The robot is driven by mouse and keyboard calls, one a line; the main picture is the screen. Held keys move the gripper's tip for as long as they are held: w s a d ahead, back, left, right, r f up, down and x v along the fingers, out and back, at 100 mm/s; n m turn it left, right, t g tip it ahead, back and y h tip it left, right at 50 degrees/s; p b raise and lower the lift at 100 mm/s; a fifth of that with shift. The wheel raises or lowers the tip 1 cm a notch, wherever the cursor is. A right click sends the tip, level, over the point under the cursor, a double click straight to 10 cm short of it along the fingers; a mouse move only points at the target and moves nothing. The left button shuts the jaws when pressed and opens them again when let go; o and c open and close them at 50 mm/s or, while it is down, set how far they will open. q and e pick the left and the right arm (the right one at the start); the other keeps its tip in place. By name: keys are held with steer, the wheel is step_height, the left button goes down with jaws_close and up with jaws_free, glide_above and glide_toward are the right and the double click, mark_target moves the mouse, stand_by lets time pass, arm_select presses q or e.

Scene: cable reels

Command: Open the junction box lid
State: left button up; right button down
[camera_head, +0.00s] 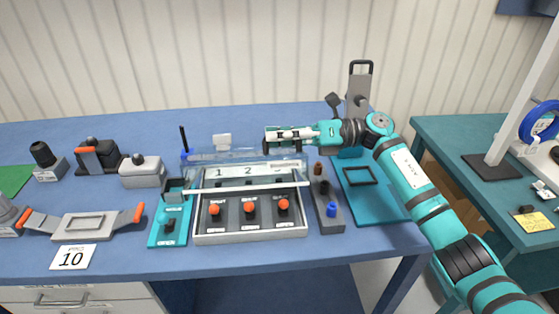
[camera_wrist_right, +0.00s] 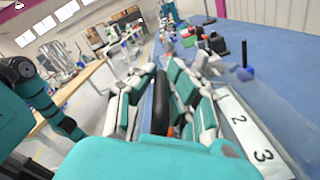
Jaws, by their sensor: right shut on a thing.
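The grey junction box (camera_head: 250,237) stands at the table's front, with several orange-red knobs inside. Its clear lid (camera_head: 238,155) shows as a bluish see-through panel at the back of the box, apparently swung up; its exact angle is hard to read. A white label strip with numbers (camera_head: 235,171) lies by it and also shows in the right wrist view (camera_wrist_right: 250,138). My right gripper (camera_head: 285,140) is at the lid's upper right edge, shut on a dark part, apparently its handle (camera_wrist_right: 160,103). The fingers hide most of this grip. My left gripper is out of view.
A teal tray (camera_head: 388,205) and a grey block with coloured pegs (camera_head: 328,208) stand right of the box. A teal plate with a black switch (camera_head: 169,227) is at its left. A grey two-handled part (camera_head: 82,226) lies further left.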

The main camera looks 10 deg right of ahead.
steer(key=shift+w+r+m+b, duration=0.15)
steer(key=shift+w+r+m, duration=0.35)
steer(key=shift+w, duration=0.3)
steer(key=shift+w+r+m+b, duration=0.15)
steer(key=shift+w+r+m, duration=0.3)
steer(key=shift+w, duration=0.3)
